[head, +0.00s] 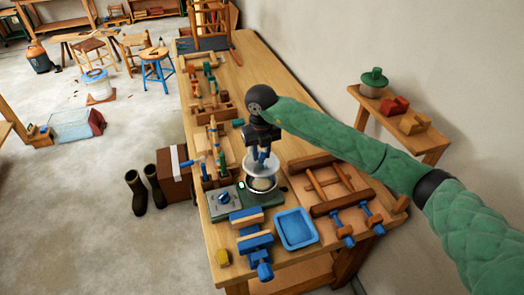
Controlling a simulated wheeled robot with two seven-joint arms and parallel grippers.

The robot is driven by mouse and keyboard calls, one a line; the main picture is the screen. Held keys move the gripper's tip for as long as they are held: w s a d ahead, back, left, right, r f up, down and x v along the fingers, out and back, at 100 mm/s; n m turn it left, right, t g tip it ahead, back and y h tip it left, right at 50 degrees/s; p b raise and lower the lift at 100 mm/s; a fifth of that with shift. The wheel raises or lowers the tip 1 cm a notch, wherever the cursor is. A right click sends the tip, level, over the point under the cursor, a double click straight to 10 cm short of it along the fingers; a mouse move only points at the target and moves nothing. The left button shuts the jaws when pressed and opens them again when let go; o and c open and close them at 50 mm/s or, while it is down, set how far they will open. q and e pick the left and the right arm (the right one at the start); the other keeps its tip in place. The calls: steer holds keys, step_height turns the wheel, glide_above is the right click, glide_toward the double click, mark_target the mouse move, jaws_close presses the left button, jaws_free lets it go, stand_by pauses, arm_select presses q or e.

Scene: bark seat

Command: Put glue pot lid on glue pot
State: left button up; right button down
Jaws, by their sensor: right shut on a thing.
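My right gripper (262,155) points down over the workbench and is shut on the glue pot lid (252,169), a pale round disc. The lid is directly above the glue pot (264,194), a round metal pot with a light inside. A narrow view of the pot's opening shows below the lid, so the two look apart, but I cannot tell the exact gap. The pot sits on a grey-green base with a blue knob (223,198). My left gripper is not in view.
The workbench (255,70) holds a blue tray (295,228), blue clamps (250,243), a wooden frame (335,187) and several tools in racks to the left. A wall shelf (400,122) stands right. Boots (137,192) are on the floor.

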mark_target(261, 162)
steer(key=shift+s+f, duration=0.2)
steer(key=shift+f, duration=0.3)
steer(key=shift+w+f, duration=0.25)
steer(key=shift+f, duration=0.9)
steer(key=shift+s+f, duration=0.15)
steer(key=shift+f, duration=0.45)
steer(key=shift+f+b, duration=0.15)
steer(key=shift+b, duration=0.3)
steer(key=shift+f+b, duration=0.4)
steer(key=shift+f, duration=0.3)
steer(key=shift+f+b, duration=0.15)
steer(key=shift+b, duration=0.2)
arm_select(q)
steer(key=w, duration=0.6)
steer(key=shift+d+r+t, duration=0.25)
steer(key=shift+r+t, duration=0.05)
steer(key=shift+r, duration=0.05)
